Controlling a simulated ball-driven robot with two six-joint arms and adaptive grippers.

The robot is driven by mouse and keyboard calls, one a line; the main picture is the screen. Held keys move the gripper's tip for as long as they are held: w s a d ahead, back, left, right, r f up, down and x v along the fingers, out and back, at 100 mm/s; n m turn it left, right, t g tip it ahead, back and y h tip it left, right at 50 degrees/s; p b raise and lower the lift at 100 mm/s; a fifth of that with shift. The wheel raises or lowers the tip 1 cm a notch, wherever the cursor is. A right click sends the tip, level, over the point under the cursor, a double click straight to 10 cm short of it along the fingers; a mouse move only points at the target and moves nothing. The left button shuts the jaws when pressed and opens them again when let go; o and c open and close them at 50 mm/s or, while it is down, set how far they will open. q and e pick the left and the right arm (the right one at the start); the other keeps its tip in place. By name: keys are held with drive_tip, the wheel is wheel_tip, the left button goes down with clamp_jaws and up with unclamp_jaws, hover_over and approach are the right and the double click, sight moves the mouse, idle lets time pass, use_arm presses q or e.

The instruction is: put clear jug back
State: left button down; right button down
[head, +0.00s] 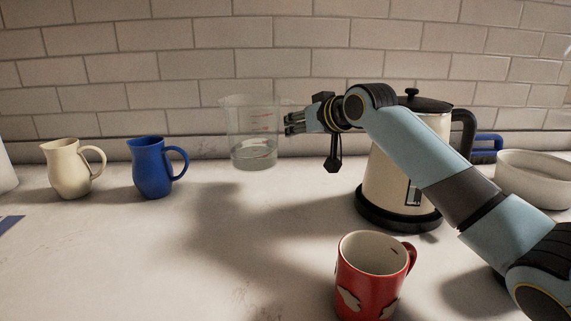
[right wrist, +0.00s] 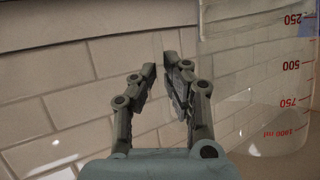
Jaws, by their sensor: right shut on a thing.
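The clear jug (head: 250,135) is a see-through measuring jug with red marks, upright near the back wall, left of the kettle. My right gripper (head: 290,123) is at the jug's right side, shut on its clear handle. In the right wrist view the gripper's dark fingers (right wrist: 160,78) are close together beside the jug wall (right wrist: 255,85), which carries red volume marks. The handle between the fingers is hard to make out. I cannot tell whether the jug's base touches the counter. My left gripper is not in view.
A cream kettle (head: 388,175) stands behind my right arm. A red mug (head: 368,285) stands in front. A blue pitcher (head: 150,168) and a cream pitcher (head: 68,170) stand left. A white bowl (head: 535,180) is at right. The counter's middle (head: 225,245) is clear.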

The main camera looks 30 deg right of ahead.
wheel_tip(320, 180, down, 2)
drive_tip(key=shift+f, duration=2.05)
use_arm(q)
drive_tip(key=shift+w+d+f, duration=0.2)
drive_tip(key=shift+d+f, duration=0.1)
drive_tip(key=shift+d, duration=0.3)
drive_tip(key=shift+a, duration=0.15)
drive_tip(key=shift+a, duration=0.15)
use_arm(e)
drive_tip(key=c, duration=1.4)
unclamp_jaws()
drive_tip(key=shift+f, duration=0.15)
